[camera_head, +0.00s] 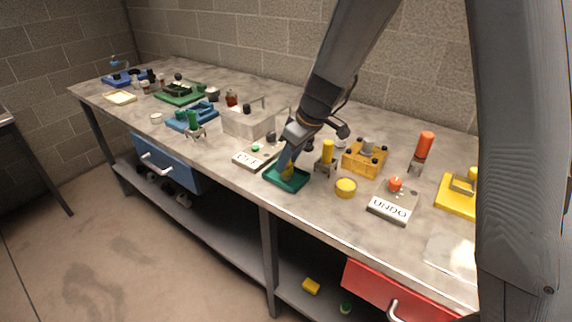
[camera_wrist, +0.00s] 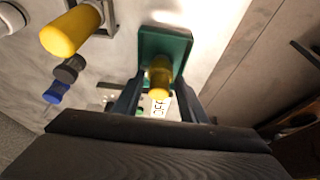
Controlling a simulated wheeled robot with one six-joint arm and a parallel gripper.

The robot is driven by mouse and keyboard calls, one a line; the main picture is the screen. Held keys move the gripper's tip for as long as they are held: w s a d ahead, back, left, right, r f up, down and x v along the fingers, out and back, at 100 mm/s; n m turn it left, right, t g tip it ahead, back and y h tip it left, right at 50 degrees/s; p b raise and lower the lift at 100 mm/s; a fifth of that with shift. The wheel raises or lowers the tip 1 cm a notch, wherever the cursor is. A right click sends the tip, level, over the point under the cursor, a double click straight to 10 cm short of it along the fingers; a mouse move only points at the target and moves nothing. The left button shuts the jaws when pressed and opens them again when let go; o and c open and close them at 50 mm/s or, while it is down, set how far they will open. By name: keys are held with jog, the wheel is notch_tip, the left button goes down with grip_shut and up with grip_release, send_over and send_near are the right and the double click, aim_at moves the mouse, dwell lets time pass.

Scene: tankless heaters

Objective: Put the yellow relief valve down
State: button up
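The yellow relief valve (camera_wrist: 160,77) is between my gripper's two dark fingers, over the dark green tray (camera_wrist: 179,46). In the wrist view, narrow gaps seem to show on both sides of it, so my gripper (camera_wrist: 160,88) looks open around it. In the head view, the valve (camera_head: 287,171) shows under my gripper (camera_head: 286,165) above the tray's floor (camera_head: 290,185). It looks close to upright. Its lower end is in shadow, and I cannot tell whether it touches the tray.
A labelled plate (camera_head: 250,158) lies close left. An orange block (camera_head: 365,158) stands further right. The bench's front edge is just before the tray.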

jog(key=b+v, duration=0.2)
jog(key=v, duration=0.8)
jog(key=s+d+f+m+h, duration=0.1)
jog(key=s+d+f+m, duration=0.2)
jog(key=s, duration=0.3)
jog(key=s+d+f+m+g+h, duration=0.1)
jog(key=s+d+f+m, duration=0.3)
jog(key=s+d, duration=0.2)
jog(key=s+d+f+m+g+h, duration=0.1)
jog(key=s+d+f+m, duration=0.2)
jog(key=s, duration=0.5)
jog(key=shift+d+f+h, duration=0.25)
jog(key=shift+d+h, duration=0.05)
jog(key=shift+d, duration=0.35)
